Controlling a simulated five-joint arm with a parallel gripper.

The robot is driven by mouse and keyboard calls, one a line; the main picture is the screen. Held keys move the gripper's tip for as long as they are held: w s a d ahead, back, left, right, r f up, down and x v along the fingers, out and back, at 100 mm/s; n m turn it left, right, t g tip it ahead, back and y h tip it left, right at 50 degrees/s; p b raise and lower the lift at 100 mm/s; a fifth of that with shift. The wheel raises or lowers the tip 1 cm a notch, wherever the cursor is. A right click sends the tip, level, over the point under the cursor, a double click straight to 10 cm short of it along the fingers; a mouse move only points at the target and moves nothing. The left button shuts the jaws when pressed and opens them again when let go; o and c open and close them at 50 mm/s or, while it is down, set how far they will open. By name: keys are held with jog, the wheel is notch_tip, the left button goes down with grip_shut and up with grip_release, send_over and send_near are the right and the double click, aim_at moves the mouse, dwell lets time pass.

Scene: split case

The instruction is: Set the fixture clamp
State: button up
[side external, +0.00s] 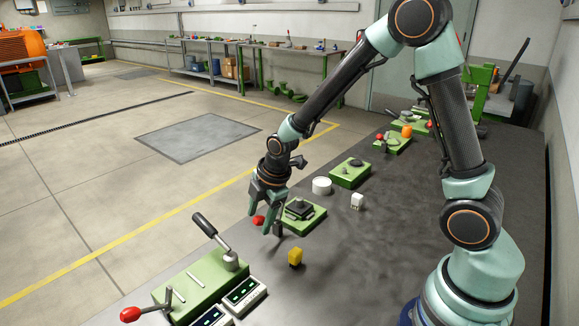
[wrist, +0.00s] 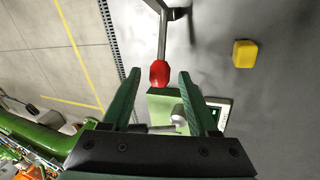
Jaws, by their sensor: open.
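A red knob (wrist: 160,72) on a thin metal rod shows in the wrist view between my open fingers. The rod runs up to a grey bracket (wrist: 176,13) at the top edge. In the side view the red knob (side external: 258,220) is beside my gripper (side external: 264,222), partly hidden by a finger. My gripper points down and is open, with nothing pinched; its fingers also show in the wrist view (wrist: 159,82). I cannot tell whether the knob is level with the fingertips. A green fixture with a dark stepped top (side external: 301,211) stands just right of my gripper.
A yellow block (side external: 295,257) lies nearby on the dark table. A green base (side external: 195,285) with a black-handled lever, a red-knobbed lever and displays (side external: 240,292) stands front left. A white disc (side external: 321,186), a white cube (side external: 357,201) and another green fixture (side external: 350,174) are behind.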

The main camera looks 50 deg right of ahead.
grip_shut()
dwell(1.4)
